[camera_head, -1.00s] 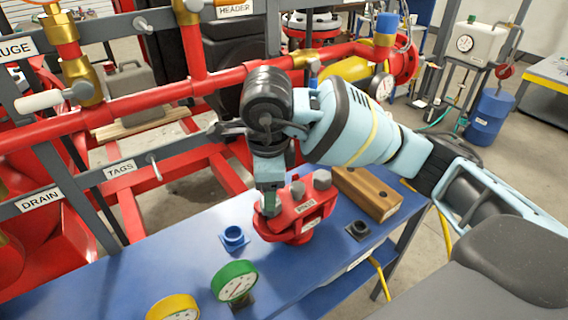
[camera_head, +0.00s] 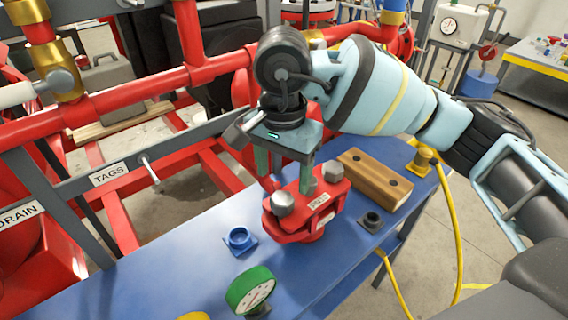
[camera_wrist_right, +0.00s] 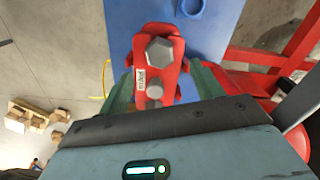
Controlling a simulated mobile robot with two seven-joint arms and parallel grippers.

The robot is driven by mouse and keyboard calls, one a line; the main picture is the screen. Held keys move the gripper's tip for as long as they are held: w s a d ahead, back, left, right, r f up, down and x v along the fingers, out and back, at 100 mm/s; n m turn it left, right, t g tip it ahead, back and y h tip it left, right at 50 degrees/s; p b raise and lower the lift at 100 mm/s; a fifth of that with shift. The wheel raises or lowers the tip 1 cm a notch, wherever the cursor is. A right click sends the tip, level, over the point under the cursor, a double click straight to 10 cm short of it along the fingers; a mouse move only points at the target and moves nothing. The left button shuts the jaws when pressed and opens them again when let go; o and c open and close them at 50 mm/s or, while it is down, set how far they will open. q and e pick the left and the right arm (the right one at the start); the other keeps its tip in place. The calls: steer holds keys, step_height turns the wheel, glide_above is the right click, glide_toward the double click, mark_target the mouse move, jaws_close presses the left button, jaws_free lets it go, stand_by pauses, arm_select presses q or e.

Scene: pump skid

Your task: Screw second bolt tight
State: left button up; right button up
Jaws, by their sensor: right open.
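The red flange assembly (camera_head: 312,225) with a white label stands on the blue bench. A large grey hex bolt (camera_head: 283,204) sits at its near left and another grey bolt (camera_head: 332,171) at its far right. A third grey bolt is partly hidden behind a finger. My right gripper (camera_head: 285,182) is open above the flange, its green fingers apart and pointing down, with nothing held. In the right wrist view the flange (camera_wrist_right: 172,75) lies beyond and between the fingers, with a large hex bolt (camera_wrist_right: 160,51) and a smaller bolt head (camera_wrist_right: 154,92). My left gripper is not in view.
A wooden block (camera_head: 375,180) with dark holes lies right of the flange. A black fitting (camera_head: 371,220), a blue fitting (camera_head: 240,240) and a green gauge (camera_head: 251,290) stand on the bench (camera_head: 180,275). Red pipework (camera_head: 130,95) runs behind.

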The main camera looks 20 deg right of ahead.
mark_target(283, 198)
steer(key=shift+f, duration=3.45)
steer(key=c, duration=1.1)
steer(key=o, duration=0.3)
steer(key=shift+r, duration=0.1)
steer(key=c, duration=0.3)
